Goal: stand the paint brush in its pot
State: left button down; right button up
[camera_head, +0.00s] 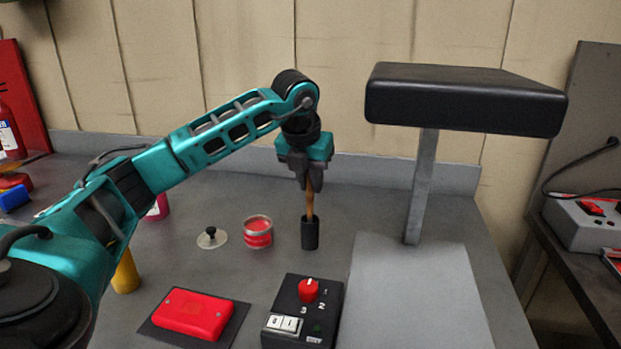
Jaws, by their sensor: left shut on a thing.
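The paint brush (310,202), with an orange-brown handle, hangs upright below my left gripper (311,187). The gripper points down and is shut on the brush's upper part. The pot (310,236) is a small dark cylinder standing on the grey table, straight below the gripper. The brush's lower end meets the pot's rim and its tip is hidden there. I cannot tell how deep it reaches. My right gripper is not in view.
Left of the pot are a red-topped tin (258,233) and a round lid with a black knob (211,238). In front are a black dial box (303,313) and a red box (193,314). A black-topped stand (465,98) rises at the right.

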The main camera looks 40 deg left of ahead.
pick_arm(q)
jog(key=c, duration=1)
grip_release()
jog(key=p+v, duration=0.1)
jog(key=v, duration=1.2)
